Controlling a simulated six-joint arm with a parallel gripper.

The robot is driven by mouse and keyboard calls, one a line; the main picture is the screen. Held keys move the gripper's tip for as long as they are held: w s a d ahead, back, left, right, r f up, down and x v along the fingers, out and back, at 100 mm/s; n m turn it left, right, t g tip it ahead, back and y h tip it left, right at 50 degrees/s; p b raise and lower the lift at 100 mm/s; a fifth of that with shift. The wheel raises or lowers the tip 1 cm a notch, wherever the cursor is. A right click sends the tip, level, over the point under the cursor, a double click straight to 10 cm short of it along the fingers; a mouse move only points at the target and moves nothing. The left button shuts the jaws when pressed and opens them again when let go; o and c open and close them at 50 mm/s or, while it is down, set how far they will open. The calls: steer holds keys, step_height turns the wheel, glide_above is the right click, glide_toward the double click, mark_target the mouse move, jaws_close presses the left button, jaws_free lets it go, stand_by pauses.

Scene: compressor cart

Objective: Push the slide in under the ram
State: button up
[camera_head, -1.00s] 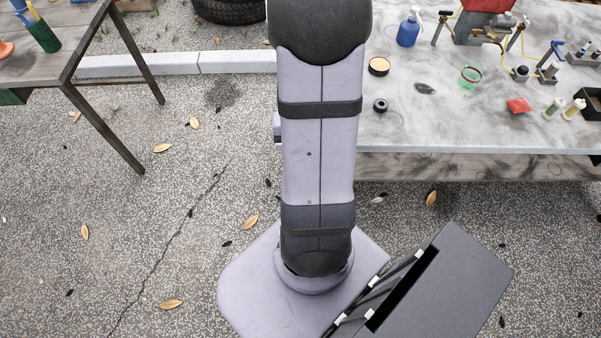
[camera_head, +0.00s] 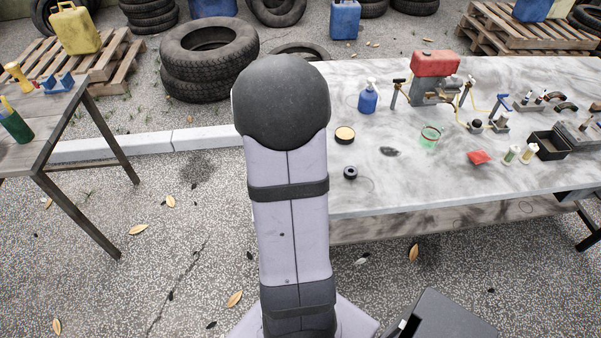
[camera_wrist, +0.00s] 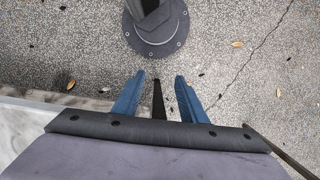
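The wrist view shows the blue fingers of my gripper (camera_wrist: 158,80) spread apart. A narrow dark bar shows between them; I cannot tell what it is. No object is visibly held. In the head view, my gripper is not visible and my upright arm fills the middle. A grey machine with a red top (camera_head: 435,65) stands at the back of the marble-topped table (camera_head: 400,185), with small levers and yellow lines around it. I cannot make out a ram or a slide with certainty in either view.
The table also holds a blue spray bottle (camera_head: 368,99), a tan-topped round tin (camera_head: 345,134), a black ring (camera_head: 350,172), a green cup (camera_head: 430,136), a red piece (camera_head: 479,157) and a black open box (camera_head: 549,146). Another table (camera_head: 40,125) stands left. Tyres (camera_head: 208,70) lie behind.

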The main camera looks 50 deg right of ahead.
steer(key=w+d+r+m+p, duration=0.1)
steer(key=d+r+p, duration=0.1)
steer(key=d, duration=0.2)
steer(key=w+d+r+m+p, duration=0.1)
steer(key=w+d+r+p, duration=0.1)
steer(key=d, duration=0.3)
steer(key=w+d+r+m+t+h+p, duration=0.1)
steer(key=d+r+p, duration=0.1)
steer(key=d+r, duration=0.2)
steer(key=shift+w+d, duration=0.4)
steer(key=shift+d, duration=0.25)
steer(key=w+d+r+m, duration=0.1)
steer(key=d, duration=0.1)
steer(key=w+d+r+m, duration=0.1)
steer(key=w+d+r, duration=0.1)
steer(key=w+d+r+m+t+h, duration=0.1)
steer(key=d, duration=0.1)
steer(key=shift+w+r+m, duration=0.2)
steer(key=shift+m, duration=0.1)
steer(key=shift+s+a+m, duration=0.15)
steer(key=shift+a+m, duration=0.05)
steer(key=shift+m, duration=0.45)
steer(key=shift+s+a+m, duration=0.15)
steer(key=shift+a+m, duration=0.05)
steer(key=shift+m, duration=0.45)
steer(key=shift+f, duration=0.1)
steer(key=shift+f+p, duration=0.85)
steer(key=shift+f, duration=2.75)
jaws_close()
